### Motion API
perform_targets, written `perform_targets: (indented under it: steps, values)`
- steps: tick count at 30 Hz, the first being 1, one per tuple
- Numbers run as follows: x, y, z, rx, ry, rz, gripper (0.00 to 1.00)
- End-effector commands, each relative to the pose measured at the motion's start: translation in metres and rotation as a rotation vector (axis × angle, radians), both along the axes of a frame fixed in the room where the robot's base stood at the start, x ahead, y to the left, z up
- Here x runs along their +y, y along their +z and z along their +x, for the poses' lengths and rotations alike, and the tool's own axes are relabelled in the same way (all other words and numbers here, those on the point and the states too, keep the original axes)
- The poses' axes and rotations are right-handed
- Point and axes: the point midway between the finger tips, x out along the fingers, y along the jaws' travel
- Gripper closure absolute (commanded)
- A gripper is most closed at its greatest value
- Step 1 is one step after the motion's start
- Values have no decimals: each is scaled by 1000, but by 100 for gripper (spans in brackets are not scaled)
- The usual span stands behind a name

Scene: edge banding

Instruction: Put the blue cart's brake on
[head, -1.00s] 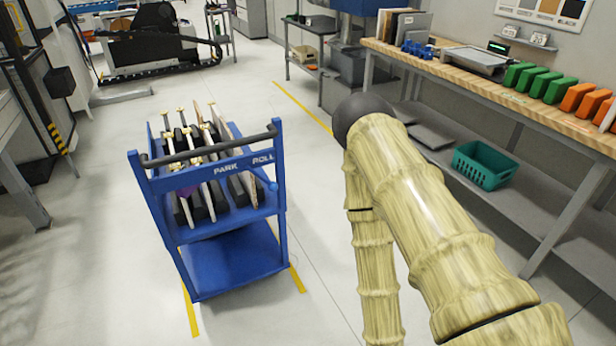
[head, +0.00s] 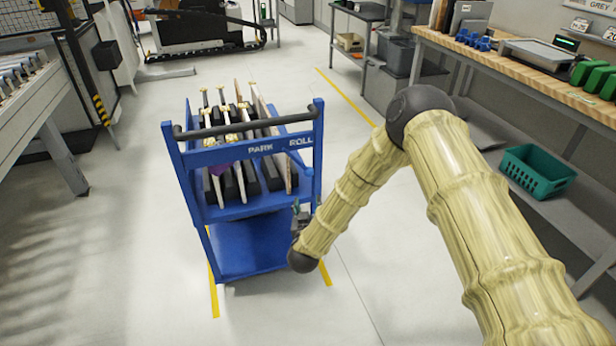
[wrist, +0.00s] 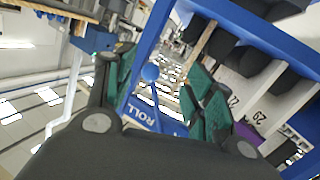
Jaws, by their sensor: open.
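The blue cart (head: 250,250) stands on the floor left of my arm, its front bar marked PARK on the left and ROLL on the right. In the wrist view, the blue brake lever with its round knob (wrist: 150,72) shows beside the word ROLL. My gripper (head: 302,210) is at the cart's right front side, just below the ROLL end. In the wrist view my gripper (wrist: 160,85) is open, and the knob appears between its green-padded fingers; I cannot tell whether they touch it.
Boards with clamps (head: 230,150) stand in the cart's upper tray, close to the front bar. A workbench (head: 540,75) with a teal basket (head: 537,170) on its lower shelf is at right. Yellow floor marks (head: 213,290) flank the cart; the floor in front is clear.

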Motion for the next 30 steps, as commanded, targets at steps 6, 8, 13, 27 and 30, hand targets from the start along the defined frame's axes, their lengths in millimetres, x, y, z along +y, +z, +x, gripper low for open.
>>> perform_targets:
  steps: [6,8,13,27,30]
  values:
    - [11,37,33,-120,-66,-19,46]
    - [11,39,37,-124,-69,-20,46]
    - [8,40,57,-125,-69,-18,46]
    - [-1,38,125,-122,-68,-20,46]
    - [-2,38,133,-122,-68,-20,46]
